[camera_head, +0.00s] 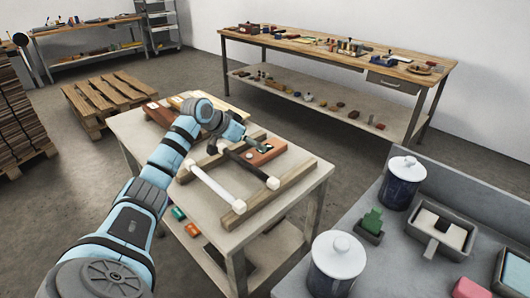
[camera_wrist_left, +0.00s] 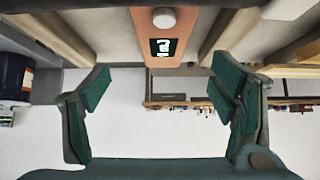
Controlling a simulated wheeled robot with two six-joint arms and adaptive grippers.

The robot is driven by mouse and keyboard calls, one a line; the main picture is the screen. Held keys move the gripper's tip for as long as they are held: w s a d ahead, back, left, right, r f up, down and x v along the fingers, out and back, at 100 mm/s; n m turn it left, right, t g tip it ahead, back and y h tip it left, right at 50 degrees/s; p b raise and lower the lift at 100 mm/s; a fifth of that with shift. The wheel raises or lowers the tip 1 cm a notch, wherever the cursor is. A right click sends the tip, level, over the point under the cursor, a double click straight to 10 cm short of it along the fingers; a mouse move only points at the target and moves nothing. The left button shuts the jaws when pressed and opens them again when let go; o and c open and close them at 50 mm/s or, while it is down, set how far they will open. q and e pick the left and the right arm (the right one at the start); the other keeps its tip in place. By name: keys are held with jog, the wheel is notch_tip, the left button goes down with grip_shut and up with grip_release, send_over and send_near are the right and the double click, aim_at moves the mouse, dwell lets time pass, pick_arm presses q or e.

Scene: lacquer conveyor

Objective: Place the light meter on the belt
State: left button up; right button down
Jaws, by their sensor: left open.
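The light meter is an orange-brown block (camera_head: 266,153) near the far rail on the small table. In the left wrist view the meter (camera_wrist_left: 163,70) shows a dark display with a white icon and a pale round knob. My left gripper (camera_head: 243,137) is just above and beside the meter in the head view. In the left wrist view its green fingers (camera_wrist_left: 165,95) are wide apart, with nothing between them. Wooden rails (camera_head: 275,192) and a white-ended roller (camera_head: 214,185) form the frame on the table. I cannot clearly make out a separate belt surface. My right gripper is not in view.
A grey bench (camera_head: 405,235) at the lower right holds lidded jars (camera_head: 336,255), a green block (camera_head: 372,219) and trays. A long workbench (camera_head: 330,45) with small items stands behind. Pallets (camera_head: 105,95) lie on the floor at the left.

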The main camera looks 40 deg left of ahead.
pick_arm(q)
jog(key=x, duration=0.2)
jog(key=b+x, duration=0.1)
jog(key=x, duration=0.5)
jog(key=shift+a+f+b, duration=0.15)
jog(key=shift+a+b, duration=0.05)
jog(key=shift+b, duration=0.2)
jog(key=shift+s, duration=0.1)
jog(key=c, duration=1.5)
